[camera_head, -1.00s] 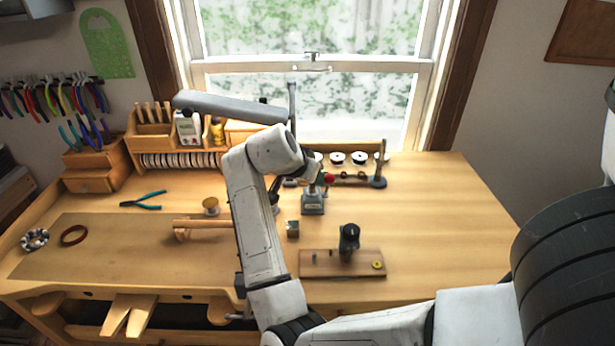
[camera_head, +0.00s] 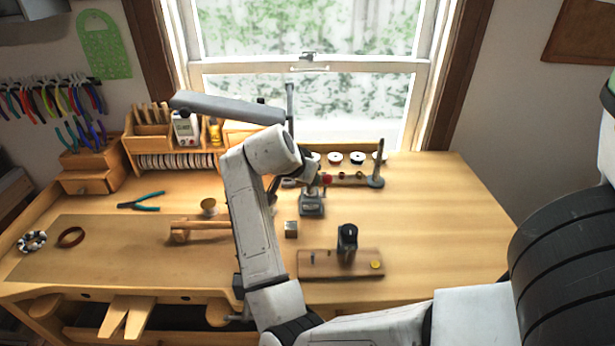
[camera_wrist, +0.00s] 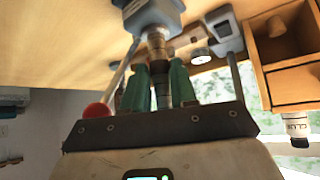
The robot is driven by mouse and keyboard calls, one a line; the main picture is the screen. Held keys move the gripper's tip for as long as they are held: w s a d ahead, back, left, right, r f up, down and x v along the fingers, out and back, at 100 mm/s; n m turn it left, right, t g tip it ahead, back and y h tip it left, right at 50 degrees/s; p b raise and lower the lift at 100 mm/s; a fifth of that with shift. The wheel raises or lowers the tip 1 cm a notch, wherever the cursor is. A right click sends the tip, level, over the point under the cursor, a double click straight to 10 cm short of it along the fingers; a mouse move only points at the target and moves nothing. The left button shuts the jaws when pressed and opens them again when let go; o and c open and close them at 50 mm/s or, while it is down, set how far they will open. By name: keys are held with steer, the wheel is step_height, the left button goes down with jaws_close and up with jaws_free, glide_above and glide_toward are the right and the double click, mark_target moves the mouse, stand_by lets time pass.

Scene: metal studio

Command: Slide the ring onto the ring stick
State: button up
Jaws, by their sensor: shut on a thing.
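In the wrist view, which looks upside down, my gripper (camera_wrist: 160,78) has its two green fingers close on either side of a dark, banded, tapered stick (camera_wrist: 157,43), which looks like the ring stick. The stick stands out from a grey block-shaped base (camera_wrist: 150,14), and this base (camera_head: 312,207) also shows on the bench in the head view. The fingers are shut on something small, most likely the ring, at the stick. The ring itself is too small and dark to make out. In the head view my arm hides most of the fingers.
A red knob (camera_wrist: 97,110) is close beside my gripper. An upright dark cone (camera_head: 378,165) stands behind to the right. A small metal cube (camera_head: 291,229) and a wooden board (camera_head: 340,264) lie in front. The right side of the bench (camera_head: 440,215) is clear.

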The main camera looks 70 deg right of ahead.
steer(key=shift+r, duration=0.15)
steer(key=shift+r+p, duration=1.4)
steer(key=shift+r, duration=0.15)
step_height(320, 180, up, 3)
steer(key=p, duration=0.2)
steer(key=shift+r+p, duration=0.2)
steer(key=shift+p, duration=0.2)
steer(key=shift+r, duration=0.1)
steer(key=shift+r+p, duration=0.4)
steer(key=shift+r, duration=1.15)
